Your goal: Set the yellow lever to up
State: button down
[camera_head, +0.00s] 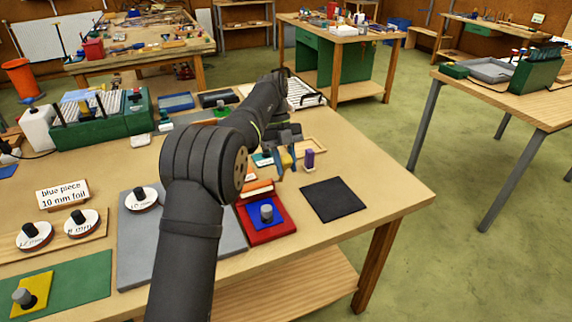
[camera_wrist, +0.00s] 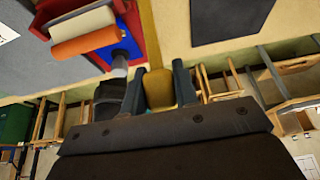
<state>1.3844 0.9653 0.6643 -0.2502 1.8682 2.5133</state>
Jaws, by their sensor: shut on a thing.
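My gripper (camera_head: 285,160) is over the far part of the workbench, fingers pointing down. It is shut on a yellow piece, which I take for the yellow lever (camera_head: 286,161). In the wrist view my gripper (camera_wrist: 158,92) has a blue-grey finger on each side of the rounded yellow lever (camera_wrist: 158,86). The lever's base and pivot are hidden, so I cannot tell which position it is in.
A purple upright peg (camera_head: 309,158) stands close to the right of my gripper. Nearer are a red tray (camera_head: 283,229) with a grey-knobbed blue piece (camera_head: 257,218), and a black mat (camera_head: 335,199). A green rack (camera_head: 92,127) stands at the left. The right front bench corner is clear.

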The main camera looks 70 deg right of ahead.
aim_at(290, 160)
jog(key=c, duration=1.1)
grip_release()
jog(key=r, duration=0.4)
jog(key=shift+s+a+r, duration=0.1)
jog(key=shift+s+r, duration=0.25)
jog(key=shift+s, duration=0.05)
jog(key=s+a+r, duration=0.1)
jog(key=s+r, duration=0.1)
jog(key=s, duration=0.1)
jog(key=s+a+r, duration=0.2)
jog(key=s, duration=0.1)
jog(key=s+a+r, duration=0.1)
jog(key=s+r, duration=0.1)
jog(key=s, duration=0.2)
jog(key=shift+a+r, duration=0.15)
jog(key=shift+c, duration=0.5)
